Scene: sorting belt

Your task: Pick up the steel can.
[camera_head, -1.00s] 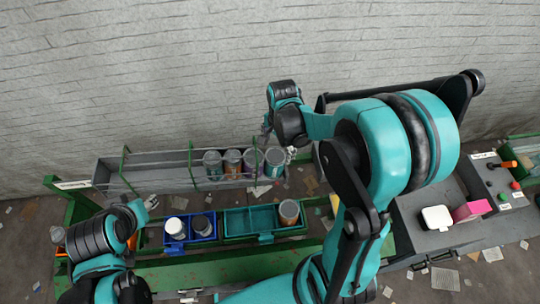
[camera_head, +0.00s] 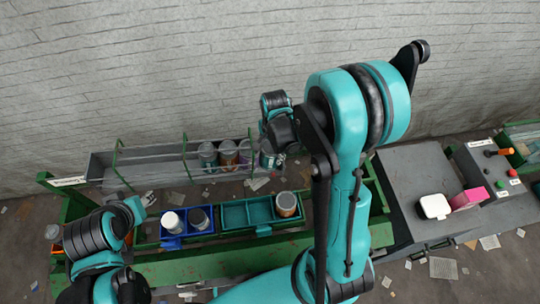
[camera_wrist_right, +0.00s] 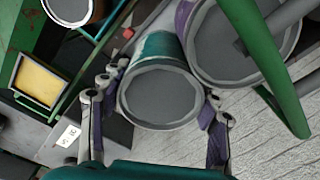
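A can with a grey metal top and a teal side (camera_wrist_right: 158,98) stands between the fingers of my right gripper (camera_wrist_right: 162,92) in the wrist view. One finger is on each side of it; the fingers are spread, and contact is unclear. In the head view this can (camera_head: 267,158) stands at the right end of a row of cans in the grey trough, and my right gripper (camera_head: 279,152) is at it. Its lower part is hidden. My left gripper (camera_head: 148,199) is low at the left, away from the cans; its fingers are too small to judge.
Other grey-topped cans (camera_head: 207,154) stand left of it in the trough (camera_head: 100,168), one (camera_wrist_right: 245,40) close beside it. A green post (camera_wrist_right: 268,70) and rail pass close by. A blue bin (camera_head: 188,239) and a teal bin (camera_head: 235,214) holding a can (camera_head: 286,204) stand in front.

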